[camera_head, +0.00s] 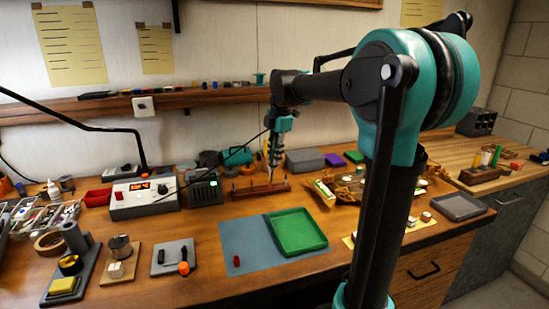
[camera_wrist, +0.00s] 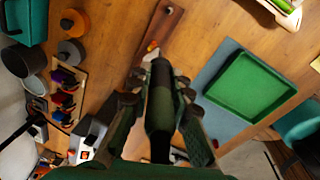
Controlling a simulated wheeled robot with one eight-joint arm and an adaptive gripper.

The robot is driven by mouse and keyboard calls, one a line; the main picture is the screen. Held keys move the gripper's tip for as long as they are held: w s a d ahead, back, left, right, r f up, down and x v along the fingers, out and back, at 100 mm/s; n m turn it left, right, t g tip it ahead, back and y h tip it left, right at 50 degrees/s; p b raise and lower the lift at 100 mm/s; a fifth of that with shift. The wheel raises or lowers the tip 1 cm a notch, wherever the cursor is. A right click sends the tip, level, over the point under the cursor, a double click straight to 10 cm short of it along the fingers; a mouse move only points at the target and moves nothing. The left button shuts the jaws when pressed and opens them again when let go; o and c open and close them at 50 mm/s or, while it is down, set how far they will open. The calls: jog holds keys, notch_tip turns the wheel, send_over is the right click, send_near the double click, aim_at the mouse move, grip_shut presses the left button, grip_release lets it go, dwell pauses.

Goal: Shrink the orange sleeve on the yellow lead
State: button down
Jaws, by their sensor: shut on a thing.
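My gripper (camera_head: 273,157) hangs over the back middle of the bench, above a brown wooden strip (camera_head: 262,188). In the wrist view my gripper (camera_wrist: 160,90) is shut on a dark cylindrical tool (camera_wrist: 160,115). The tool's far end points toward the wooden strip (camera_wrist: 165,22). A small orange and pale spot (camera_wrist: 152,47), perhaps the orange sleeve, shows at the strip's near end, just beyond the tool's tip. I cannot tell whether they touch. The yellow lead cannot be made out clearly.
A green tray (camera_head: 297,232) lies on a grey-blue mat (camera_head: 238,238) with a small dark red piece (camera_head: 236,261). A white station with a red display (camera_head: 145,197) and a dark box (camera_head: 203,189) stand left of the strip. A cluttered wooden tray (camera_head: 350,190) is at right.

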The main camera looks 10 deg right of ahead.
aim_at(275, 137)
jog(key=shift+s+d+r, duration=0.1)
jog(key=shift+s+r, duration=0.15)
jog(key=shift+r, duration=1.3)
jog(key=shift+s+r, duration=0.2)
jog(key=shift+r, duration=1.35)
